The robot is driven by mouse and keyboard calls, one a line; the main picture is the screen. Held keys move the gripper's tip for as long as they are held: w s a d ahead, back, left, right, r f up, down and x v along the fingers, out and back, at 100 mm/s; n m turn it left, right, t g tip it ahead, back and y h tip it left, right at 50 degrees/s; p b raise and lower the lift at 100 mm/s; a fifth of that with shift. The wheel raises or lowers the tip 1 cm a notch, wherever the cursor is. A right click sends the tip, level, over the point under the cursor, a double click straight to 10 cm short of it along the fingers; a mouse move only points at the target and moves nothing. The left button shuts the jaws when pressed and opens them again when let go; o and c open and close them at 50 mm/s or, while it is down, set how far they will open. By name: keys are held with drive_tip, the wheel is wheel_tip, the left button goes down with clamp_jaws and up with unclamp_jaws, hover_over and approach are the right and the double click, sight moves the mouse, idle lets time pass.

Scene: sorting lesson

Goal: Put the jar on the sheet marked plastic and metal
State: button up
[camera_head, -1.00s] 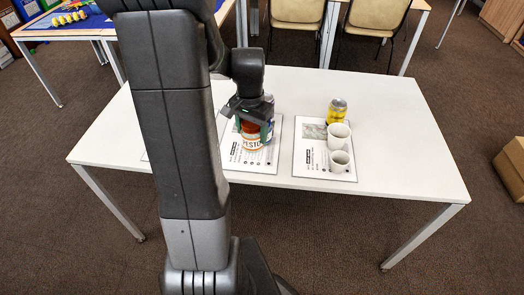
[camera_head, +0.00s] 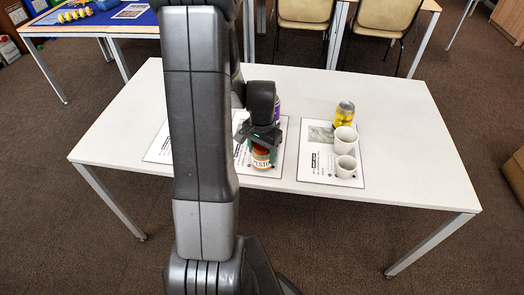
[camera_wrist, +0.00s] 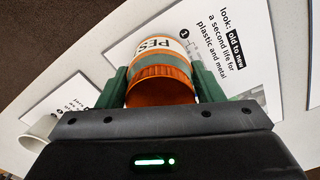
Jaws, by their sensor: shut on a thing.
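The jar, marked PESTO with an orange lid, is in my gripper; the head view shows its label (camera_head: 262,160) and the wrist view its lid (camera_wrist: 160,84). My gripper (camera_head: 258,140) is shut on it from above, with green fingers at both sides in the wrist view (camera_wrist: 162,88). The sheet marked plastic and metal (camera_wrist: 236,40) is beside and behind the jar in the wrist view. It appears to be the middle sheet (camera_head: 283,172) in the head view, and the jar is over it. I cannot tell whether the jar touches it.
A right-hand sheet (camera_head: 315,171) holds a yellow can (camera_head: 344,115) and two white cups (camera_head: 345,140). A purple item (camera_head: 277,108) stands behind my gripper. A left sheet (camera_head: 157,151) is partly hidden by my arm. The white table (camera_head: 410,150) is clear at right.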

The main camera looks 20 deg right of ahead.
drive_tip(key=shift+f, duration=0.1)
drive_tip(key=shift+f, duration=0.15)
drive_tip(key=o, duration=1.1)
drive_tip(key=shift+c, duration=0.2)
drive_tip(key=shift+r, duration=0.2)
wheel_tip(320, 180, up, 12)
drive_tip(key=shift+r+p, duration=0.1)
drive_tip(key=shift+p, duration=0.4)
